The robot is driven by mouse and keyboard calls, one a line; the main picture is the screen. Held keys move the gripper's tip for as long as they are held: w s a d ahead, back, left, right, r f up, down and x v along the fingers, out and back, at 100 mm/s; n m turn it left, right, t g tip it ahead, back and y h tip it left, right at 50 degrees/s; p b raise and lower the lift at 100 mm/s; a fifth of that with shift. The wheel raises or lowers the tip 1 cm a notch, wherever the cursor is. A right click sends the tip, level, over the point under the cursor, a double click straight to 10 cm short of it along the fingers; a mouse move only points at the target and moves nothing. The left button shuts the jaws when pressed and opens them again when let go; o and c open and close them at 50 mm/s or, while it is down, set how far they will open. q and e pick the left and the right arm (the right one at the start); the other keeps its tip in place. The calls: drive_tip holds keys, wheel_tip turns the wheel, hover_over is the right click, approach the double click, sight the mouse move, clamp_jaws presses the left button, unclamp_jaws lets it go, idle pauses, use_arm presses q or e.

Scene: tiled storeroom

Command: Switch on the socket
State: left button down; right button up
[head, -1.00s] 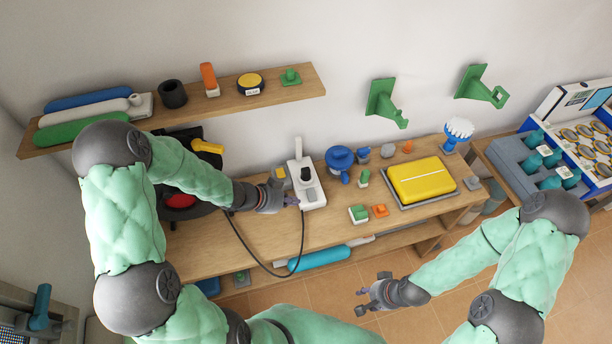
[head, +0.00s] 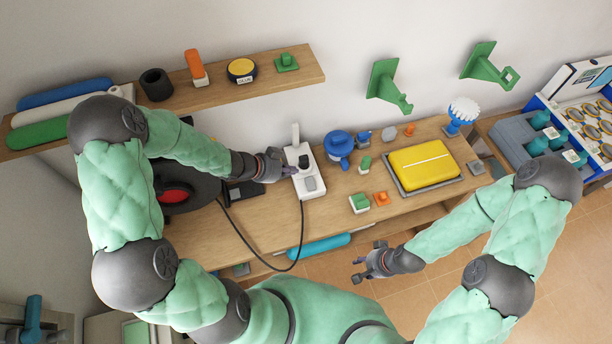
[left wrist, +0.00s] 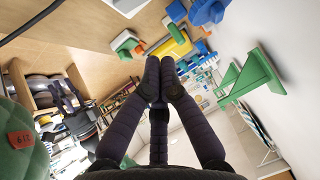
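The socket is a white power strip (head: 311,190) on the wooden workbench, with a black plug (head: 304,162) in it and a grey square part, probably its switch (head: 310,183), nearer the front. A black cable runs from its front end. My left gripper (head: 290,170) is at the strip's left edge, beside the plug; I cannot tell whether it touches. In the left wrist view its two fingers (left wrist: 162,78) are together with nothing between them. A white piece, likely the strip (left wrist: 126,5), shows at the top there. My right gripper (head: 356,268) is open and empty, in front of the bench.
A yellow case (head: 423,165) on a tray, a blue pot (head: 339,146) and small green and orange blocks stand right of the strip. A dark round machine (head: 180,190) is to its left. A shelf (head: 222,92) hangs above. Two green hooks are on the wall.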

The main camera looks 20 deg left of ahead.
use_arm(q)
drive_tip(key=b, duration=0.3)
hover_over(306, 179)
drive_tip(key=s, duration=0.1)
drive_tip(key=f, duration=0.6)
drive_tip(key=shift+s+d, duration=0.15)
drive_tip(key=shift+d, duration=0.2)
drive_tip(key=shift+w+a+f, duration=0.1)
drive_tip(key=shift+w+f, duration=0.05)
drive_tip(key=shift+f, duration=0.4)
drive_tip(key=shift+w+f, duration=0.1)
drive_tip(key=shift+f, duration=0.45)
drive_tip(key=shift+w+a+f+b, duration=0.15)
drive_tip(key=shift+f+b, duration=0.15)
drive_tip(key=shift+f, duration=0.4)
drive_tip(key=shift+f, duration=0.1)
drive_tip(key=shift+f, duration=0.2)
drive_tip(key=shift+w+a+f, duration=0.2)
drive_tip(key=shift+w, duration=0.15)
